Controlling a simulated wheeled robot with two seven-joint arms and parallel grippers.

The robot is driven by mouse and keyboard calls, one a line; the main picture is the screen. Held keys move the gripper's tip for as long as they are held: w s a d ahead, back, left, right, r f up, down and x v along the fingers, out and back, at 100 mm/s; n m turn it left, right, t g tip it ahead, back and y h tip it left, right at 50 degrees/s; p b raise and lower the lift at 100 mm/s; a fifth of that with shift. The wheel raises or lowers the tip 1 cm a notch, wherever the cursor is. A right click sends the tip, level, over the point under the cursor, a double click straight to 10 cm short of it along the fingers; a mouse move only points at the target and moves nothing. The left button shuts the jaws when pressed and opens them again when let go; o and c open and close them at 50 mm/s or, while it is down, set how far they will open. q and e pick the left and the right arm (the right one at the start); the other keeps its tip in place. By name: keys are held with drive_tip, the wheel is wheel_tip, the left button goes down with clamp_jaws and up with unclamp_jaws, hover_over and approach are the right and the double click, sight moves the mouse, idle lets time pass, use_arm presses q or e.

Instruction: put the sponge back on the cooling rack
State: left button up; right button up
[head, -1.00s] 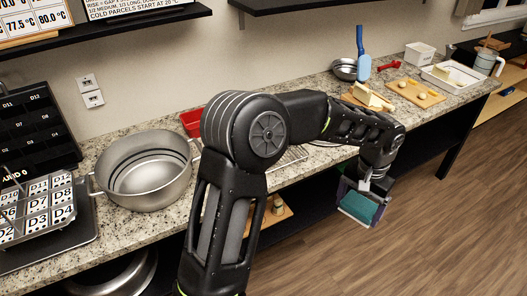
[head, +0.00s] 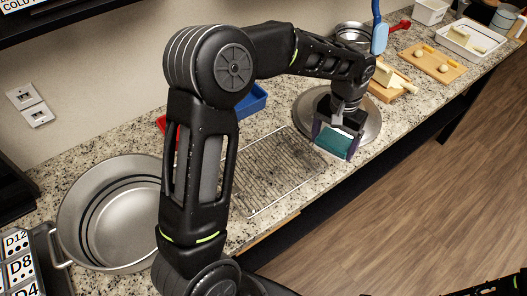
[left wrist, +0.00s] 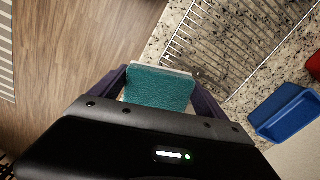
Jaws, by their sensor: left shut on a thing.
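The sponge (head: 334,143) is a teal block with a pale layer. My left gripper (head: 336,136) is shut on it, and it also shows between the fingers in the left wrist view (left wrist: 160,88). The gripper holds it raised near the counter's front edge, to the right of the cooling rack and in front of a round metal lid. The cooling rack (head: 268,172) is a wire grid lying flat on the counter. It looks empty where visible; my arm stands at its left side. In the left wrist view the rack (left wrist: 225,40) lies beyond the sponge, up and right.
A large steel pot (head: 75,225) stands left of the rack. A blue bin (head: 251,100) and a red bin (head: 163,127) are behind it. The round metal lid (head: 368,128) lies right of it. Cutting boards (head: 438,65) and a white tray (head: 470,42) are farther right.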

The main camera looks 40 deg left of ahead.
use_arm(q)
drive_tip(key=shift+d+r, duration=0.1)
drive_tip(key=shift+d, duration=0.05)
drive_tip(key=shift+s+a, duration=0.1)
drive_tip(key=shift+a, duration=0.15)
drive_tip(key=s+a+r+m+b, duration=0.3)
drive_tip(key=s+a+m+b, duration=0.2)
drive_tip(key=s+a+m, duration=0.6)
drive_tip(key=shift+a+m, duration=0.7)
drive_tip(key=shift+a, duration=0.3)
drive_tip(key=shift+f, duration=3.1)
drive_tip(key=shift+f, duration=0.1)
